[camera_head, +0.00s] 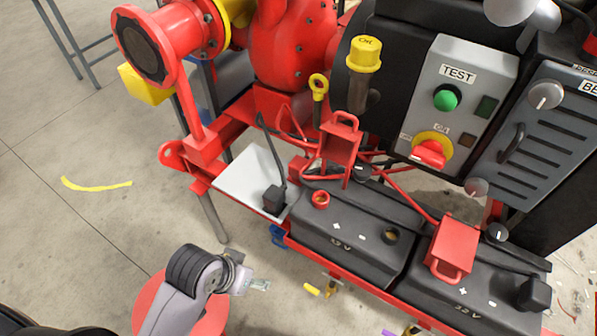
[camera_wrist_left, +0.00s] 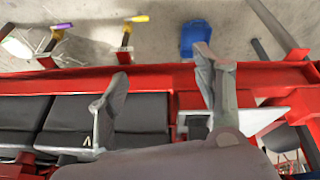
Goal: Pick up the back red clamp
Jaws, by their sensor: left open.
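Two red clamps with handles show in the head view. The farther, back one (camera_head: 340,143) stands upright behind the black batteries, beside the white plate. The nearer red clamp (camera_head: 453,248) sits on the right battery (camera_head: 480,290). My left gripper (camera_head: 254,284) is in front of the skid's front rail, apart from both clamps. In the wrist view its two grey fingers (camera_wrist_left: 160,68) are spread wide with nothing between them. I cannot make out either clamp clearly in that view. My right gripper is not in view.
A black plug with a cable (camera_head: 273,198) rests on the white plate (camera_head: 240,182). The left battery (camera_head: 345,235) has a red terminal cap. A control box (camera_head: 460,110) and red pump (camera_head: 290,45) stand behind. Yellow- and purple-handled valves (camera_wrist_left: 138,19) project from the front rail.

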